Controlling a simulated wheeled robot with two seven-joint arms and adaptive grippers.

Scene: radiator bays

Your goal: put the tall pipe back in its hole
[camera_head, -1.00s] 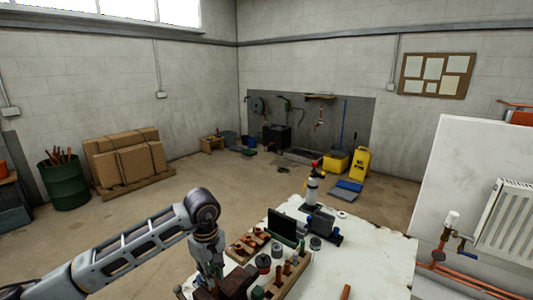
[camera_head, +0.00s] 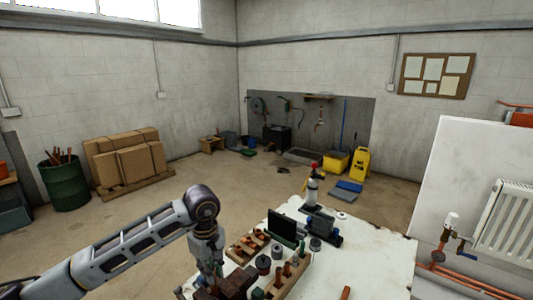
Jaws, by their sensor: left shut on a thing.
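My left gripper (camera_head: 212,268) points down at the near left corner of the workbench. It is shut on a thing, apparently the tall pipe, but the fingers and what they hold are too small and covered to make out. A wooden rack (camera_head: 296,280) stands on the bench just right of the gripper, with several short copper-coloured pipes (camera_head: 286,270) upright in it. I cannot make out an empty hole. My right gripper is not in view.
A dark red-brown block (camera_head: 238,283) is close beside the left gripper. Behind are a tray of fittings (camera_head: 247,246), a dark green upright panel (camera_head: 283,229) and a bottle (camera_head: 312,190). A copper piece (camera_head: 346,292) is at the front. The bench's right side (camera_head: 380,255) is clear.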

